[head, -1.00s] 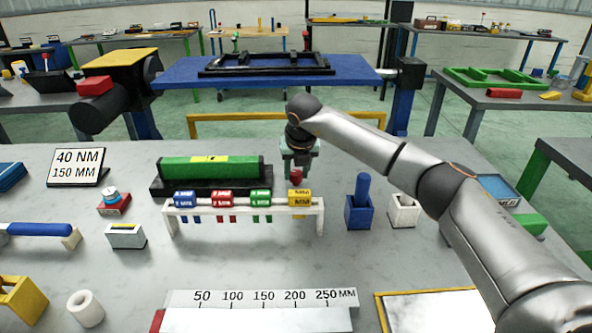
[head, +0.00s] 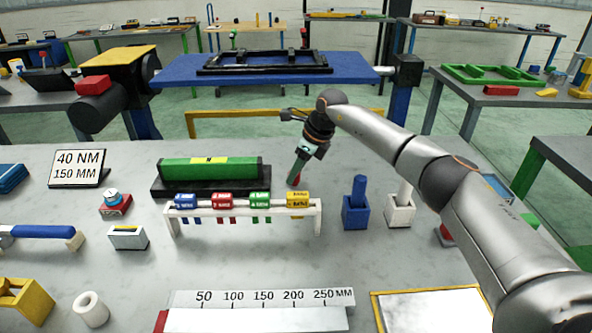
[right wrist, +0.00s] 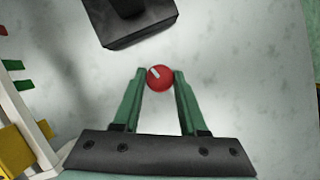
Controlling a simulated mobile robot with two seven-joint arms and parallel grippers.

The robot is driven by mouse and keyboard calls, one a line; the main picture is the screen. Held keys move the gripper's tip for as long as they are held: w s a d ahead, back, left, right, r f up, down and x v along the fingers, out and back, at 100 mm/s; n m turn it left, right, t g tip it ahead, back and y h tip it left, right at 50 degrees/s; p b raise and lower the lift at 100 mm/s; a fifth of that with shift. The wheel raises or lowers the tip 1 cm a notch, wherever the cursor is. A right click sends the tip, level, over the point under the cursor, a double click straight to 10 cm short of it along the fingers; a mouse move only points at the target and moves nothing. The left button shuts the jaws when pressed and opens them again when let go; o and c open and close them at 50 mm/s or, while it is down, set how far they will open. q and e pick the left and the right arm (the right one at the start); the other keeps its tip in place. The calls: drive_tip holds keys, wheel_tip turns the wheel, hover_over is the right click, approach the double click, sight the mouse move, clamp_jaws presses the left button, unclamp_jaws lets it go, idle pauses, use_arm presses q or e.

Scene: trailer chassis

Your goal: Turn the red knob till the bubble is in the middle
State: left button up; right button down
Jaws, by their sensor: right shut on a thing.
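A green level (head: 188,168) with a small yellow window (head: 210,161) lies on a black base (head: 158,187). The bubble's place in the window is too small to tell. The red knob (right wrist: 161,77), round with a pale mark, shows between the fingertips of my right gripper (right wrist: 160,80) in the right wrist view, beside the black base (right wrist: 130,22). My right gripper (head: 297,180) is shut on the knob and leans, its wrist up and to the right, in the head view. There the fingers mostly hide the knob. My left gripper is not in view.
A white rack (head: 245,211) with blue, red, green and yellow tags stands just in front of the level. A blue holder (head: 356,214) and a white holder (head: 399,212) stand to the right. A ruler (head: 265,298) lies in front.

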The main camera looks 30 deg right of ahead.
drive_tip(key=shift+w+d+n+g+y+b, duration=0.1)
drive_tip(key=shift+n+g+y+b, duration=0.25)
drive_tip(key=shift+n, duration=0.75)
drive_tip(key=shift+n+g+y+b, duration=0.25)
drive_tip(key=shift+n+b, duration=0.15)
drive_tip(key=shift+n, duration=0.7)
drive_tip(key=shift+c, duration=2.2)
unclamp_jaws()
drive_tip(key=shift+r, duration=0.15)
drive_tip(key=p+v, duration=0.1)
drive_tip(key=v, duration=1.1)
drive_tip(key=shift+r, duration=0.2)
